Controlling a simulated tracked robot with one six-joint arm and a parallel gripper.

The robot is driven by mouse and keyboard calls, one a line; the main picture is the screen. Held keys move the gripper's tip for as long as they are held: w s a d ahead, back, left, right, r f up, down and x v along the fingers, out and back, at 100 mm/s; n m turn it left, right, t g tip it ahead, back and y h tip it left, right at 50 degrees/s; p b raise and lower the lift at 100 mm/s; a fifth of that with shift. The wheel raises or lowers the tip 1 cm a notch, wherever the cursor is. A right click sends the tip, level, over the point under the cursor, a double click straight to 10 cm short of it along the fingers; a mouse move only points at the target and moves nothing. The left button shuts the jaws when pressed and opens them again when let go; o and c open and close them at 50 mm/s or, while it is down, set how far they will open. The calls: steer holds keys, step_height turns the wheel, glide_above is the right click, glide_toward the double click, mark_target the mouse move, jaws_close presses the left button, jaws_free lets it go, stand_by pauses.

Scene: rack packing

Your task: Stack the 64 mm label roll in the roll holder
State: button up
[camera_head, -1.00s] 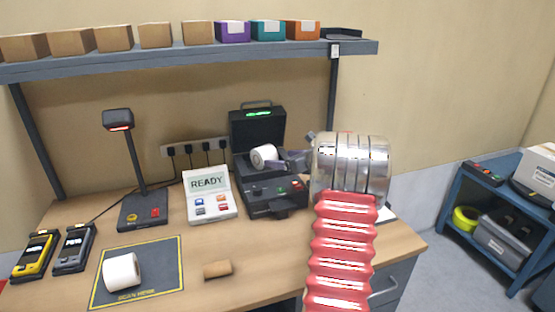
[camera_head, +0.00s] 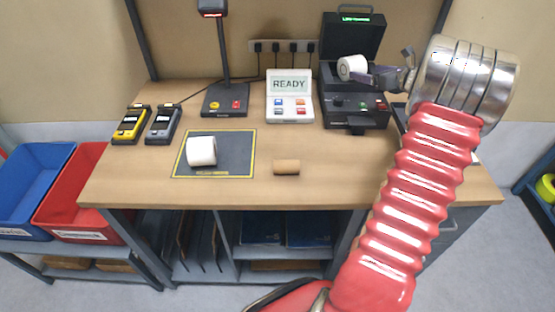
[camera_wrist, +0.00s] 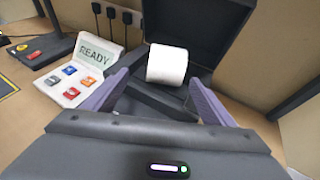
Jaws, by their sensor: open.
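A white label roll (camera_head: 352,68) sits in the open black printer (camera_head: 356,112), and it also shows in the wrist view (camera_wrist: 167,65). A second white roll (camera_head: 202,151) lies on its side on the dark yellow-edged mat (camera_head: 236,168). No size can be read on either roll. In the wrist view the roll shows ahead, in the gap between the fingertips. I cannot tell whether they touch it. The roll holder inside the printer is not clearly visible.
A brown cardboard core (camera_head: 286,167) lies on the bench right of the mat. A READY display unit (camera_head: 290,96), a scanner stand (camera_head: 225,100) and two handheld devices (camera_head: 146,124) stand behind. The front of the bench (camera_head: 330,190) is mostly clear.

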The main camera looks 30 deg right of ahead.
steer(key=s+a+r+n+g+y, duration=0.1)
steer(key=a+r+n+g+y, duration=0.15)
steer(key=a+n, duration=1.05)
steer(key=s+a+r+n+g+y, duration=0.1)
steer(key=a+r+n+g+y, duration=0.2)
steer(key=a, duration=2)
steer(key=s+a+f+n+g+h, duration=0.1)
steer(key=s+a+n+h, duration=0.1)
steer(key=s+a+n, duration=0.7)
steer(key=s+a+f+n+g+h, duration=0.1)
steer(key=s+a+n+h, duration=0.1)
steer(key=s+a+n, duration=0.7)
steer(key=s+n, duration=0.2)
steer(key=s, duration=0.4)
steer(key=shift+s+f+n+g, duration=0.25)
steer(key=shift+s+n+g, duration=0.05)
steer(key=shift+n+g, duration=0.1)
